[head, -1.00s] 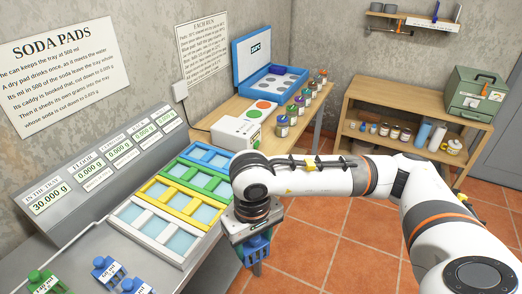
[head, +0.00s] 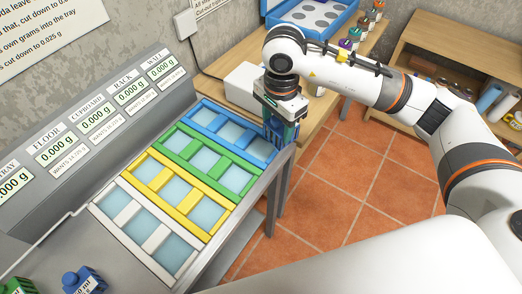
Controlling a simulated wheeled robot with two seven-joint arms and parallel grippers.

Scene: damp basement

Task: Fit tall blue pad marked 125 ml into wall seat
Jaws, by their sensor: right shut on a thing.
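My right gripper (head: 281,122) points down at the far right end of the blue-framed row of seats (head: 231,131). It is shut on a blue pad (head: 280,133), which is partly hidden by the fingers. The marking on this pad cannot be read. The pad overlaps the right end of the blue row in the head view; I cannot tell whether it touches the frame. The WALL readout (head: 159,71) on the grey panel, at the far end of its row, shows 0.000 g. My left gripper is not in view.
Green (head: 203,160), yellow (head: 180,185) and white (head: 151,231) framed rows lie nearer on the grey bench. Another blue pad (head: 84,281) stands at the lower left. A white box (head: 241,84) and several jars stand on the wooden table behind my gripper.

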